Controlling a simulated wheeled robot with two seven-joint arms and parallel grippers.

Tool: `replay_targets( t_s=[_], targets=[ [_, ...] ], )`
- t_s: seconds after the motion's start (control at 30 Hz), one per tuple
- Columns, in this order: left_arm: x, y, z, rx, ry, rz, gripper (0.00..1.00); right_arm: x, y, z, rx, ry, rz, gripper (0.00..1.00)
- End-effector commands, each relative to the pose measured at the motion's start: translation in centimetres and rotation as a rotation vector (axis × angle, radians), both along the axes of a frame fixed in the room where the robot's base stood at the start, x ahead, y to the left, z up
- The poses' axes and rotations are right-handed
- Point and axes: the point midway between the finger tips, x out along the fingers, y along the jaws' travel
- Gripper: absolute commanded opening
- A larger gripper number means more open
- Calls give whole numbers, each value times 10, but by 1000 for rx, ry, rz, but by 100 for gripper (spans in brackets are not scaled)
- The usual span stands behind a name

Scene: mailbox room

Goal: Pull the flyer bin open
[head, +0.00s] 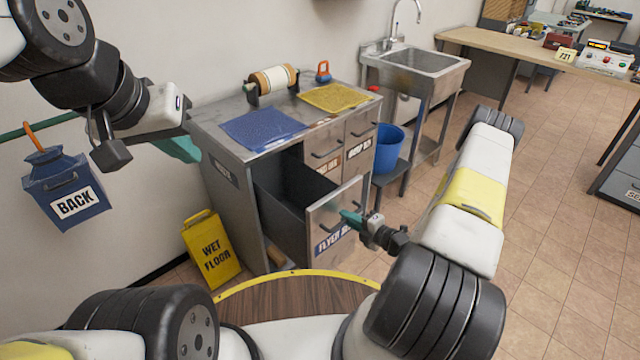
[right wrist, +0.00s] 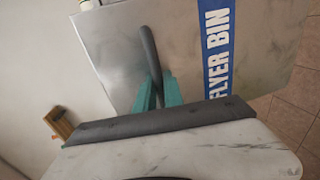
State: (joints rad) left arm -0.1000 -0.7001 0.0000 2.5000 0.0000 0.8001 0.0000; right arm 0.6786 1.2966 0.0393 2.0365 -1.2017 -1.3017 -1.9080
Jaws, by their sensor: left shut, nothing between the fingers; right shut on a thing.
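The flyer bin (head: 324,225) is a grey metal drawer with a blue "FLYER BIN" label, low in the cabinet. It stands pulled out, and its dark inside shows from above. My right gripper (head: 350,217) is shut on its dark bar handle, at the front panel. In the right wrist view, the teal fingers (right wrist: 158,92) are around the handle (right wrist: 148,55), beside the blue label (right wrist: 218,50). My left gripper (head: 180,148) is shut and empty, in the air left of the cabinet; its fingertips are partly hidden.
The metal cabinet (head: 222,128) carries a blue mat (head: 262,130), a yellow mat (head: 334,97) and a roll. A yellow wet floor sign (head: 210,250) stands left of it. A blue bucket (head: 389,148) is at its right.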

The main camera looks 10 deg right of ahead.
Motion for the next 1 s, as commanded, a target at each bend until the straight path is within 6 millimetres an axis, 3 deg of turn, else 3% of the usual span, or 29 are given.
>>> replay_targets(
  t_s=[0.2,0.4,0.6,0.97,1.0],
  targets=[
    [0,0,0,0,0,0,0,-47,-36,0,0,1,-4,0],
    [0,0,0,0,0,0,0,-72,-53,0,0,0,-2,0],
    [0,0,0,0,0,0,0,-83,-61,0,-1,-1,0,0],
    [0,0,0,0,0,0,0,-84,-61,0,-1,-1,1,0],
    [0,0,0,0,0,0,0,-84,-61,0,-1,-1,1,16]
  ],
)
